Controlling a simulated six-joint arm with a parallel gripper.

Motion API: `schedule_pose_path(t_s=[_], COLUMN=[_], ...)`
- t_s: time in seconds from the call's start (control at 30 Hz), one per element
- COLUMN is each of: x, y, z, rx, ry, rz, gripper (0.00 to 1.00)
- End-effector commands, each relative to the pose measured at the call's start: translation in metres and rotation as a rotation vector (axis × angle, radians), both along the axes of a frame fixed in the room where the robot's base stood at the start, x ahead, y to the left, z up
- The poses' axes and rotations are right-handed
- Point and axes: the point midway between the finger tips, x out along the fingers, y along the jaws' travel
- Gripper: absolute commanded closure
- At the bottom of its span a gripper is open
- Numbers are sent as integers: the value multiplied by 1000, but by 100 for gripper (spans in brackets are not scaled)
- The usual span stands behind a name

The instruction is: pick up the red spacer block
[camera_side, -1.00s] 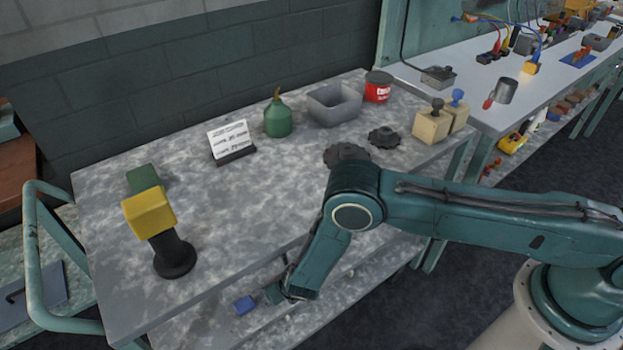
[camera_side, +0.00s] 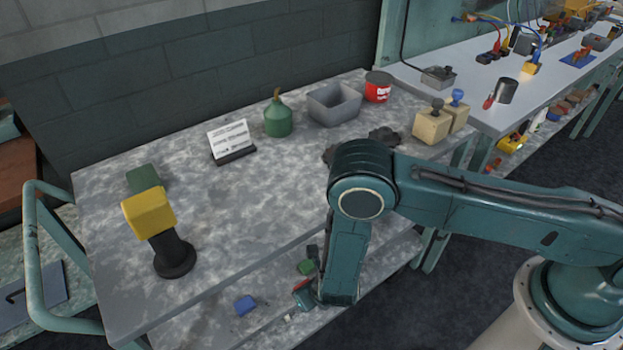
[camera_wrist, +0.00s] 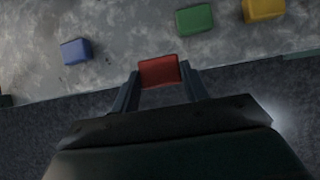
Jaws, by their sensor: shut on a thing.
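The red spacer block (camera_wrist: 159,71) is between the two fingers of my gripper (camera_wrist: 160,84) in the wrist view, near the front edge of the lower shelf. My gripper is shut on it. In the side view my gripper (camera_side: 308,287) is low over the lower shelf (camera_side: 205,325), and a small part of the red block shows beside the fingers. I cannot tell whether the block touches the shelf.
A blue block (camera_wrist: 76,51) lies to the left on the shelf. A green block (camera_wrist: 194,19) and a yellow block (camera_wrist: 263,9) lie to the right and farther back. The upper tabletop (camera_side: 240,200) overhangs the shelf.

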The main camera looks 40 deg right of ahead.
Motion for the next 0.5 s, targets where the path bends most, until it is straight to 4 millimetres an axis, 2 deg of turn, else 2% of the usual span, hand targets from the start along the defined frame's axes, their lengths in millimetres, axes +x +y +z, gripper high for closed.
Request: schedule_pose_path(t_s=[0.1, 0.3, 0.5], x=[-23, -54, -76], y=[-14, -33, -47], z=[0, 0, -1], rx=[-4, -4, -4], ry=[3, 2, 2], rz=[3, 4, 2], gripper=[78, 78, 78])
